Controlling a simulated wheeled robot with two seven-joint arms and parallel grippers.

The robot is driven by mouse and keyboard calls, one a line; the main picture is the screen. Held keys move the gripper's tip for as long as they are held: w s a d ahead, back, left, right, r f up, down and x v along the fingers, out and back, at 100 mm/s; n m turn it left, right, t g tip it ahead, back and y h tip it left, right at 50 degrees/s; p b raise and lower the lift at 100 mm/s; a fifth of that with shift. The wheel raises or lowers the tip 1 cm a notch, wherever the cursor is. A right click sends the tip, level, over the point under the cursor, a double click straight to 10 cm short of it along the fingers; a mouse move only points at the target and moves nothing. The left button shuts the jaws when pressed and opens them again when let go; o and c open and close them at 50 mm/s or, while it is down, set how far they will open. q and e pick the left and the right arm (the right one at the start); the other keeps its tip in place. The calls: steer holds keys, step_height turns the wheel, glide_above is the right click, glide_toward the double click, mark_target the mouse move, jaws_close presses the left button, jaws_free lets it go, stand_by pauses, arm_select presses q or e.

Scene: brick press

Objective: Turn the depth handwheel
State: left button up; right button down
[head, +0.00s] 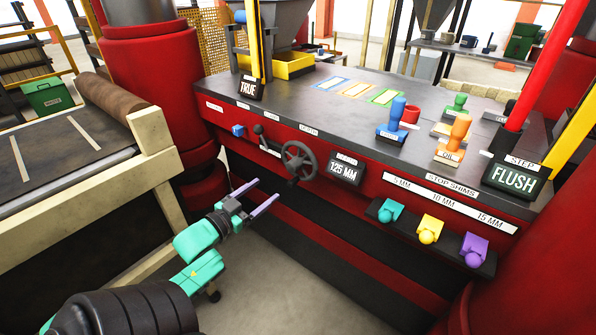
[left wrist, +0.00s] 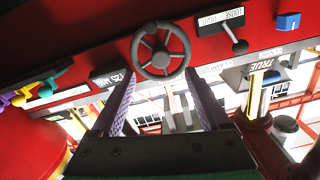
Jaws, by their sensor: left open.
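The depth handwheel (head: 298,161) is a dark grey spoked wheel on the red front of the press, left of the sign reading 125 MM (head: 346,171). My left gripper (head: 255,197) is open, with its two purple fingers apart, in front of and a little below-left of the handwheel. In the left wrist view the handwheel (left wrist: 160,60) shows beyond the fingertips, roughly centred between the fingers (left wrist: 160,105). The gripper looks empty and apart from the wheel. My right gripper does not show.
A black lever (head: 261,133) and a blue knob (head: 238,130) sit left of the wheel. Teal, yellow and purple stop shims (head: 428,231) sit on a shelf at the right. A conveyor (head: 70,140) stands at the left. Colored stamps (head: 391,125) stand on the press top.

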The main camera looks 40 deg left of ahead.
mark_target(294, 167)
arm_select(q)
steer(key=w, duration=1.3)
steer(key=shift+w+a+r, duration=0.1)
steer(key=shift+w+r, duration=0.3)
jaws_close()
stand_by(0.6)
